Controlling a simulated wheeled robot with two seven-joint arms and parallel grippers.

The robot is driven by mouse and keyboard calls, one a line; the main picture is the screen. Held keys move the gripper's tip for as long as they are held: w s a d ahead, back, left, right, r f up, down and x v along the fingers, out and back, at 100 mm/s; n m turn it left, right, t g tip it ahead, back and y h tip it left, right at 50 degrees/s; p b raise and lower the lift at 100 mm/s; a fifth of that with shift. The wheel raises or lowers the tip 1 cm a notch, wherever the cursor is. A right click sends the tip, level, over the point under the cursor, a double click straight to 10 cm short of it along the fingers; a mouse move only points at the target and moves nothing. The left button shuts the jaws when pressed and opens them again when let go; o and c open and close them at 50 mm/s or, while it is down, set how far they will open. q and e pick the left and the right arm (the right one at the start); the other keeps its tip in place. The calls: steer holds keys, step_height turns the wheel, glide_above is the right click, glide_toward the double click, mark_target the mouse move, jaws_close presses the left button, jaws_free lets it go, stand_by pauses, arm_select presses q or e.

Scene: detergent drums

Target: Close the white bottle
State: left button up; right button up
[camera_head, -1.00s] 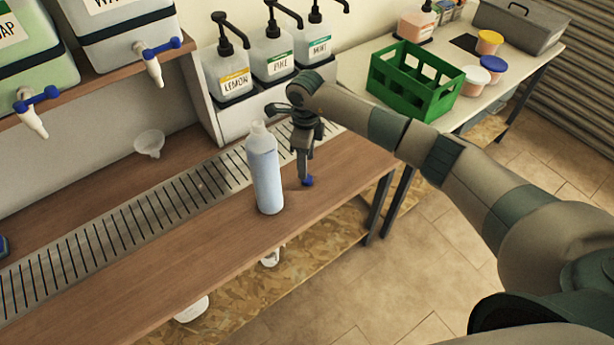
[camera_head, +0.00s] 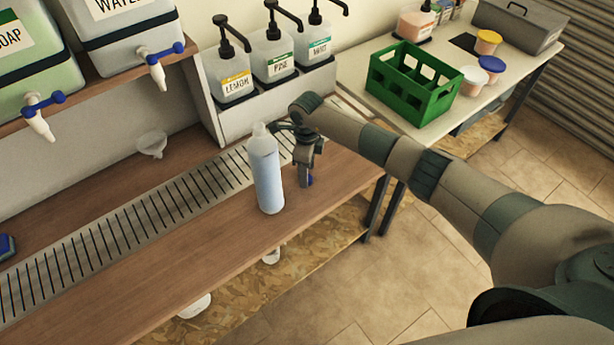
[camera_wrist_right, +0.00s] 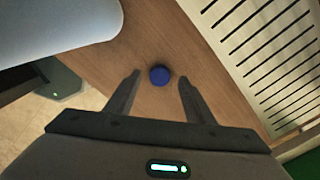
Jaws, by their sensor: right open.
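The white bottle (camera_head: 267,178) stands upright on the wooden counter. Its neck is bare, with no cap on it. In the right wrist view part of a pale rounded body, which looks like the bottle (camera_wrist_right: 60,25), fills the upper left. A small blue cap (camera_wrist_right: 159,75) lies on the wood. In the head view the cap (camera_head: 310,181) is partly hidden by my right gripper (camera_head: 304,180), just right of the bottle. My right gripper points down and is open, with one finger on each side of the cap in the wrist view. My left gripper is out of view.
A slotted metal drain (camera_head: 110,240) runs along the counter behind the bottle. Pump bottles labelled Lemon (camera_head: 236,78), Pine and Mint stand on a raised shelf behind. A green crate (camera_head: 412,85) sits on the right table. A white funnel (camera_head: 152,144) is at the back left.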

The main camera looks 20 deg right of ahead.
steer(key=shift+f, duration=0.85)
steer(key=c, duration=1.1)
